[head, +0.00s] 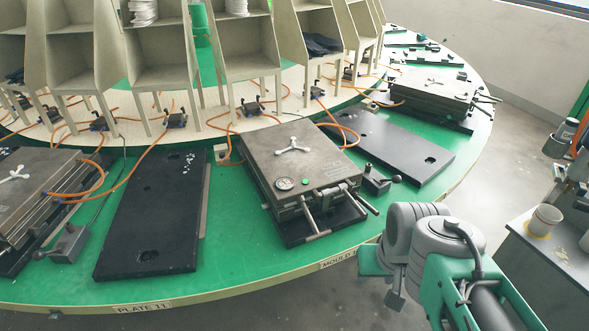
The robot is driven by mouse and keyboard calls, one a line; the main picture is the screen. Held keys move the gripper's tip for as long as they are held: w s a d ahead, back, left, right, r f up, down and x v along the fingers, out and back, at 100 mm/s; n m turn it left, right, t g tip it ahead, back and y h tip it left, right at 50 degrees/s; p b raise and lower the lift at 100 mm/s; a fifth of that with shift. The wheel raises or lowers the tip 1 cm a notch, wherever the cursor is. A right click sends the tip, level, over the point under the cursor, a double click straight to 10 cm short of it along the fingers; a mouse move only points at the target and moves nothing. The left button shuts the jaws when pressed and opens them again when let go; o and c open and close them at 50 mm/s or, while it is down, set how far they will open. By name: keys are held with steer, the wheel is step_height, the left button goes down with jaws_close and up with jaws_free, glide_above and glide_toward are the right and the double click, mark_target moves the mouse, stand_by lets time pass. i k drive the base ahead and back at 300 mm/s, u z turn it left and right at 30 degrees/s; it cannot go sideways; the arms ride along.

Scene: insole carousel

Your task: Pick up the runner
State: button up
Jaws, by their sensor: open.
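A white three-armed runner (293,145) lies flat on top of the closed grey mould (262,165) in the middle of the green table. A similar white piece (15,174) lies on the mould at the left edge, and another (432,82) on the mould at the far right. My gripper (382,277) is at the lower right, by the table's front edge, to the right of and nearer than the middle mould. It is open and apart from the runner. My arm hides part of it, and I see nothing held in it.
Two handles (318,215) stick out from the middle mould's front. Black plates (155,215) (390,142) lie either side of it. Orange hoses (232,140) and beige shelf units (250,50) stand behind. A grey bench (550,250) with cups is at right.

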mark_target(307, 150)
steer(key=z, duration=0.05)
steer(key=k, duration=0.6)
steer(key=u, duration=0.7)
steer(key=i, duration=0.85)
steer(key=u, duration=0.5)
steer(key=i, duration=1.15)
steer(key=z, duration=0.3)
